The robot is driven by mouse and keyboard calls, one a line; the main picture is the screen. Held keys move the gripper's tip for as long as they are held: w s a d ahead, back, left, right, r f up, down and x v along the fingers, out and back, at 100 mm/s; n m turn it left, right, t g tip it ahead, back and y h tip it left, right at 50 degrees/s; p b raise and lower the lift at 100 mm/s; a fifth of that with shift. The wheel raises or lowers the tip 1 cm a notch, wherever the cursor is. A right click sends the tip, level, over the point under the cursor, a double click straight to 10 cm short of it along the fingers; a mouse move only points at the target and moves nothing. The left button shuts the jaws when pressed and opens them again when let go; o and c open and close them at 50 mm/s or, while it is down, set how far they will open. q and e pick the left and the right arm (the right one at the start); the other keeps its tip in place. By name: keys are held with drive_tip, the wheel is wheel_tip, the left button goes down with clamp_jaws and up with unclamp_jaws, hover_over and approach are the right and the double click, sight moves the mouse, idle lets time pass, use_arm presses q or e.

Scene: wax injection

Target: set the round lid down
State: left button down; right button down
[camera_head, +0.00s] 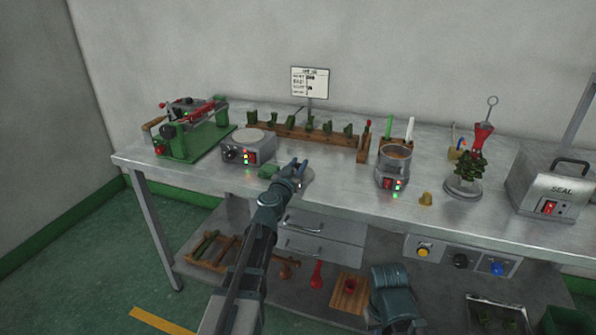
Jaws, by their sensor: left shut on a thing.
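My left gripper (299,165) reaches in over the front middle of the steel bench. It is shut on the round lid (308,179), a grey disc that shows partly beside the fingers, low over the bench top. The fingers and wrist hide part of it, and I cannot tell whether it touches the bench. A heater pot (396,152) with brown contents stands open to the right of the gripper.
A small green piece (268,172) lies left of the gripper. A hot plate (248,148) and a green clamp machine (190,135) stand further left. A wooden rack (300,134) of green moulds runs behind. Bench space between gripper and pot is clear. A sealer (548,185) stands right.

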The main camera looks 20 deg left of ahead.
use_arm(q)
drive_tip(key=shift+r, duration=0.1)
drive_tip(key=shift+f, duration=0.25)
drive_tip(key=c, duration=0.6)
unclamp_jaws()
drive_tip(key=shift+r, duration=0.1)
drive_tip(key=shift+c, duration=0.2)
drive_tip(key=shift+r, duration=0.15)
